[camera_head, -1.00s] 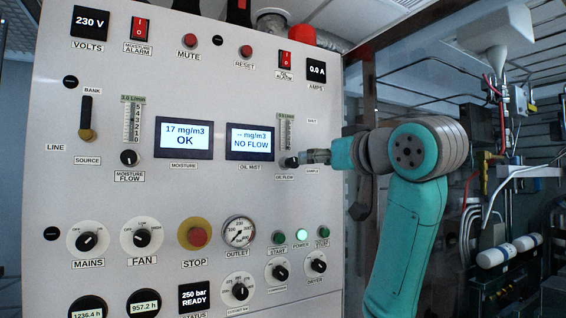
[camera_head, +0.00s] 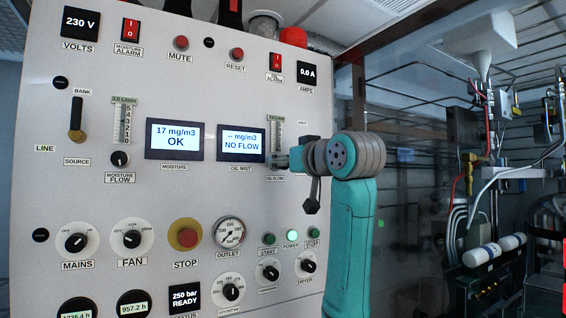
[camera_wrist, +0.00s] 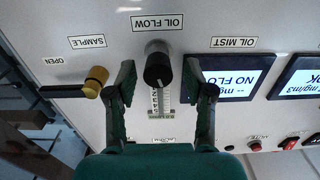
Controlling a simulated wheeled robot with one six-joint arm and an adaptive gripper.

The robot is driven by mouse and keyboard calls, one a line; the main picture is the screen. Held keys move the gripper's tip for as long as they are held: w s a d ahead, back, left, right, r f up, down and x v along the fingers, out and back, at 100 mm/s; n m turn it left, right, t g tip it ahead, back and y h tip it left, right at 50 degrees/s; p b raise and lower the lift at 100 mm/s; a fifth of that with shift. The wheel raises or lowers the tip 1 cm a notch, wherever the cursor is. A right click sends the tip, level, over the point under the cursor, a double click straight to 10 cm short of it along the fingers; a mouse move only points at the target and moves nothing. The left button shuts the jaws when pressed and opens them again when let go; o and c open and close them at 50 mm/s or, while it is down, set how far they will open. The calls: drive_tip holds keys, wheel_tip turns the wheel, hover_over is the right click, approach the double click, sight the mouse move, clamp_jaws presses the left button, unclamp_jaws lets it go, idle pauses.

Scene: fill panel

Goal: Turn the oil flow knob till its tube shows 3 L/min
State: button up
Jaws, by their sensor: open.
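The black oil flow knob (camera_wrist: 157,67) with its grey face is between the two open fingers of my gripper (camera_wrist: 158,66) in the wrist view, which is upside down. A gap shows on each side of the knob. The oil flow tube (camera_wrist: 161,97) shows just beyond the knob, partly covered by it; its level is too small to read. In the head view the tube (camera_head: 276,134) stands right of the oil mist display (camera_head: 241,144), which reads NO FLOW. There my gripper (camera_head: 285,160) covers most of the knob.
The sample lever (camera_wrist: 95,82) with a brass hub is beside my gripper in the wrist view. The moisture flow knob (camera_head: 120,158) and moisture display (camera_head: 174,139) are farther left on the panel. Pipes and cables (camera_head: 480,140) lie to the right.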

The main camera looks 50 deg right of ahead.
clamp_jaws()
drive_tip(key=shift+n, duration=0.4)
drive_tip(key=n, duration=1.2)
drive_tip(key=shift+a+n, duration=0.2)
drive_tip(key=shift+n, duration=0.2)
idle(0.4)
unclamp_jaws()
